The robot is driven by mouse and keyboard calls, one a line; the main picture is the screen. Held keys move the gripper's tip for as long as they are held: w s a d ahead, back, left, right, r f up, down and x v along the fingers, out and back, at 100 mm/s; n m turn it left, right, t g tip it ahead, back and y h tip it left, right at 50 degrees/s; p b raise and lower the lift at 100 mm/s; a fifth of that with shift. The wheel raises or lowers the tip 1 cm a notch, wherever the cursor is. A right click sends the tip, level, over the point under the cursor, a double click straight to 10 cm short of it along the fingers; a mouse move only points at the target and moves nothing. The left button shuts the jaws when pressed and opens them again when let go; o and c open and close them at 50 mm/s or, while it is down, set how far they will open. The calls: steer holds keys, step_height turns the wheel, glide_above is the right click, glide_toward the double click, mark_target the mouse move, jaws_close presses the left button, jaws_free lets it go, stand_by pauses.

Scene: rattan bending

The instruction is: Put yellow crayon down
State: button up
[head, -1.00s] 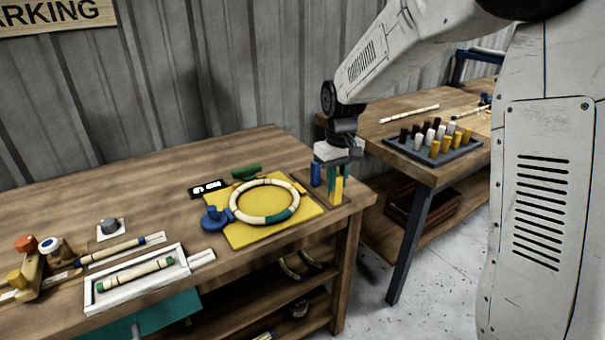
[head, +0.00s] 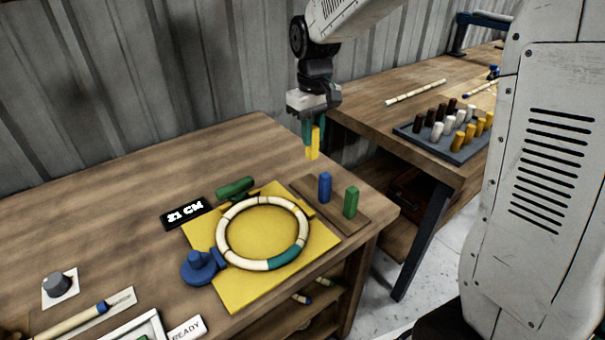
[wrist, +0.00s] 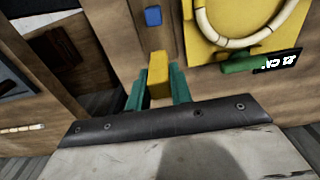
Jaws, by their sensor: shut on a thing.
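The yellow crayon (head: 313,142) is upright between the teal fingers of my gripper (head: 308,132), which is shut on it. It hangs in the air above the back right part of the table, apart from the wood. In the wrist view the yellow crayon (wrist: 158,75) sits between the teal fingers (wrist: 158,90). A blue crayon (head: 324,187) and a green crayon (head: 351,201) stand upright on a brown wooden strip (head: 318,203) below and to the right of my gripper.
A yellow board (head: 245,292) holds a pale rattan ring (head: 222,222) with a teal section. A blue knob (head: 200,267), a green cylinder (head: 235,187) and a "21 CM" display (head: 186,213) sit around it. A dark tray (head: 430,143) with several pegs stands on the other table. Bare wood lies left of my gripper.

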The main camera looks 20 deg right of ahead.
mark_target(311, 151)
steer(key=f, duration=0.5)
steer(key=shift+w+f, duration=0.4)
steer(key=shift+f, duration=2.05)
steer(key=shift+f, duration=0.2)
steer(key=o, duration=0.8)
steer(key=shift+r, duration=0.15)
